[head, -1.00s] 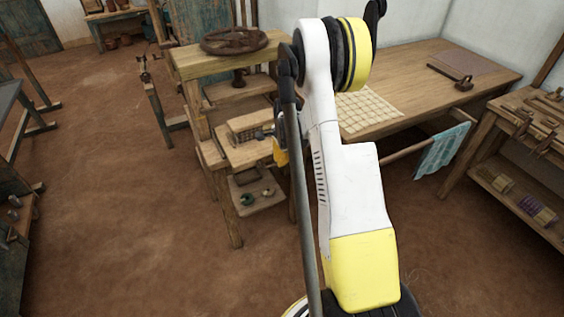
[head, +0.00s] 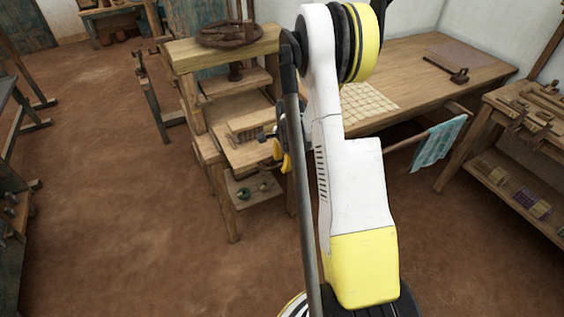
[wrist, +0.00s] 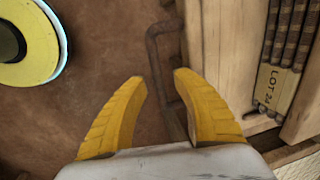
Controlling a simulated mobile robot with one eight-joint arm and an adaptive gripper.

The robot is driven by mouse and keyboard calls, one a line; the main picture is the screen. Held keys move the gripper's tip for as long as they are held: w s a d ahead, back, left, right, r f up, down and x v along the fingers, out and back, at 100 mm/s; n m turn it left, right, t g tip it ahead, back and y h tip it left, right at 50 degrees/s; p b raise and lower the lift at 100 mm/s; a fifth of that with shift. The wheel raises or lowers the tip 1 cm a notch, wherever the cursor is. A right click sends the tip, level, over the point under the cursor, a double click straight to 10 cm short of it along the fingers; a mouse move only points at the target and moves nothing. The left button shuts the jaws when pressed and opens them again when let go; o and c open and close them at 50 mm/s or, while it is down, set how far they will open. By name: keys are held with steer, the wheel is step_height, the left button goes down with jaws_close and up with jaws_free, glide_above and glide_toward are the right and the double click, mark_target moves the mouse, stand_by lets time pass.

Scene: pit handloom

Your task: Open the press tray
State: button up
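The press (head: 225,50) is a wooden frame with a hand wheel on top, left of my arm in the head view. Its wooden tray (head: 235,152) sits at mid height and carries a slatted block. In the wrist view a wooden front (wrist: 222,45) is right of centre, with a dark bent metal handle (wrist: 152,55) on its left side. My gripper (wrist: 160,82) has its yellow fingers apart, and the handle shows between and beyond the fingertips. I cannot tell whether they touch it. In the head view my gripper (head: 282,158) is partly hidden by my arm beside the tray's right end.
A box with dark rods and a card reading LOT 24 (wrist: 273,85) lies right in the wrist view. A table (head: 425,75) with a hammer-like tool and a rail with a blue cloth (head: 438,143) stand right of the press. Floor (head: 120,200) left of the press is clear.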

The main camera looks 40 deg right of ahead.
steer(key=shift+r, duration=0.1)
step_height(320, 180, up, 12)
steer(key=s, duration=0.2)
steer(key=shift+a, duration=0.25)
steer(key=shift+s, duration=0.1)
stand_by(0.4)
